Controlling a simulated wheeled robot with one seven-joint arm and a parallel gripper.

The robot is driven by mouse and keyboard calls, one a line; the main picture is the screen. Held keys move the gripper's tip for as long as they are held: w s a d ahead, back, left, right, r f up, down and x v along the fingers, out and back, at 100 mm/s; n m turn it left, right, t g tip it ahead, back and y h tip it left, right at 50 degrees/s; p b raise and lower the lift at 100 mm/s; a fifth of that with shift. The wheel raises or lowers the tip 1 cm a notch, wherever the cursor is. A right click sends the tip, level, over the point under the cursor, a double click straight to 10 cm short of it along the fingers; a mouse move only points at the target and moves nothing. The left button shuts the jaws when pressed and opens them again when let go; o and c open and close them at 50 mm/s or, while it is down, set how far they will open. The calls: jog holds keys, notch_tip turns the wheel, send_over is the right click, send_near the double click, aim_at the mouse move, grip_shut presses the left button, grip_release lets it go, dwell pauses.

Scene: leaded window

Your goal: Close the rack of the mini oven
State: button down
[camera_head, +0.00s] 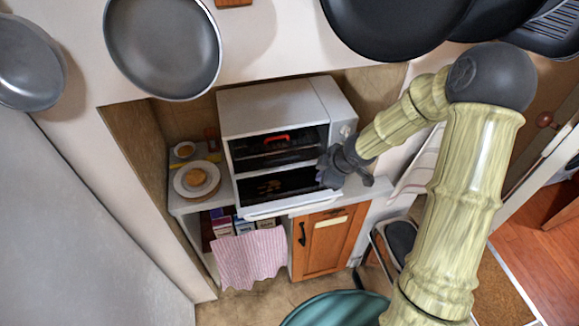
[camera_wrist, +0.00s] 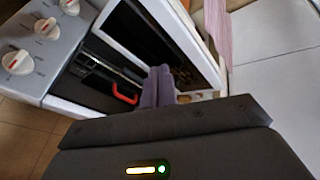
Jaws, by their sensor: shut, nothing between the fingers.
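The white mini oven (camera_head: 265,105) stands on a counter in an alcove in the head view. Its glass door (camera_head: 285,185) is lowered open; in the wrist view the white-framed door (camera_wrist: 185,45) is at upper middle. The dark cavity (camera_wrist: 90,85) holds a red, handle-like piece (camera_wrist: 125,96), also seen in the head view (camera_head: 277,137). Metal bars inside look like the rack (camera_wrist: 108,66), but how far out it sits is unclear. My gripper (camera_head: 330,168) is shut and empty at the oven's right front. Its purple-grey fingers (camera_wrist: 158,88) are near the door and opening; contact cannot be told.
Oven knobs (camera_wrist: 45,28) line the control panel. A plate of food (camera_head: 197,179) sits left of the oven. A pink striped cloth (camera_head: 250,255) hangs below, beside a wooden cabinet door (camera_head: 325,240). Pans (camera_head: 163,48) hang above. A chair (camera_head: 400,240) stands at lower right.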

jog(key=s+d+r+m+h+b, duration=0.1)
jog(key=s+d+r+m, duration=0.2)
jog(key=s+m, duration=0.5)
jog(key=s+d+r+m+g+h+b, duration=0.1)
jog(key=s+d+r+m, duration=0.3)
jog(key=s+m, duration=0.4)
jog(key=shift+s+d+g+h+b, duration=0.3)
jog(key=shift+s+d+h+b, duration=0.15)
jog(key=shift+s+h, duration=0.45)
jog(key=shift+d, duration=0.1)
